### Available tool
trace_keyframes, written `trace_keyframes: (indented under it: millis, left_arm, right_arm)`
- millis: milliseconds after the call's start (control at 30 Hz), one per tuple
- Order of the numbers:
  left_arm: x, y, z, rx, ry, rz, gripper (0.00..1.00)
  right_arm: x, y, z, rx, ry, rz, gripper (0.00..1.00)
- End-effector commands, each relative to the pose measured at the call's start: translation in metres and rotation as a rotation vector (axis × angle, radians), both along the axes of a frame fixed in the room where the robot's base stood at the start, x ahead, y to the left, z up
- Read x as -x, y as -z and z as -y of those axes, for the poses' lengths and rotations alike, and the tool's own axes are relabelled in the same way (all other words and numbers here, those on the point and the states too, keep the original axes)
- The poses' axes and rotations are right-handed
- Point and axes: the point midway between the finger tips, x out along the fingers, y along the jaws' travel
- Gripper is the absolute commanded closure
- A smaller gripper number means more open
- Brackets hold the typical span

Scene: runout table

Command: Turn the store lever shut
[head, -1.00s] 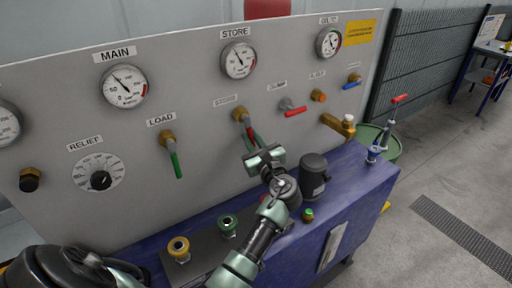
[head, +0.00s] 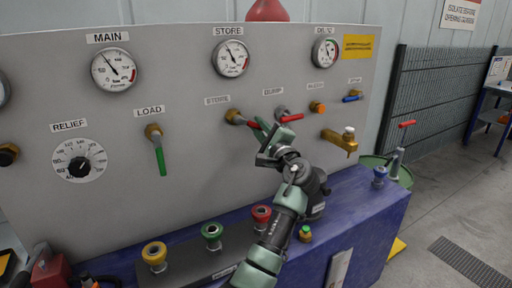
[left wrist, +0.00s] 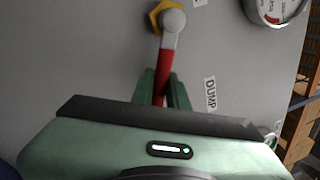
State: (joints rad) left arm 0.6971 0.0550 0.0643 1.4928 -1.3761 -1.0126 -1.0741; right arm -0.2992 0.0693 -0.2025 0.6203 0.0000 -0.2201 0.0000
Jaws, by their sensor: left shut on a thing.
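The store lever has a brass hub (head: 233,116) below the store gauge (head: 231,58) on the grey panel. Its red handle (left wrist: 166,66) points right and slightly down in the head view, close to level. My left gripper (head: 262,132) is shut on the outer part of this handle, with a green finger on each side of it in the left wrist view. The handle's tip is hidden by the gripper. My right gripper is in neither view.
The dump valve's red handle (head: 291,118) is just right of my left gripper. The load lever (head: 160,160) hangs down at left. A brass tap (head: 340,141) sticks out at right. Coloured ring fittings (head: 212,232) stand on the blue ledge below.

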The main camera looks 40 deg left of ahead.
Motion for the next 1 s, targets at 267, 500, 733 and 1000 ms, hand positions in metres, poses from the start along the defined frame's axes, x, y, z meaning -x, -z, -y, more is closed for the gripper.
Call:
trace_keyframes:
  millis: [267, 500, 733, 1000]
  left_arm:
    - [-0.006, -0.010, 0.003, 0.092, 0.002, 0.217, 1.00]
    - [-0.007, -0.022, 0.003, 0.146, 0.001, 0.348, 1.00]
    - [-0.007, -0.029, 0.003, 0.173, 0.001, 0.414, 1.00]
    - [-0.007, -0.032, 0.003, 0.181, 0.001, 0.432, 1.00]
  right_arm:
    - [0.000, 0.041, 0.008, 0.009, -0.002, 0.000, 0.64]
    - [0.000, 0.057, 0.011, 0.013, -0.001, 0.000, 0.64]
    - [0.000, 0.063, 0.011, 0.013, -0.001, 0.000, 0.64]
    - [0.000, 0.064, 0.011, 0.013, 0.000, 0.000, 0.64]
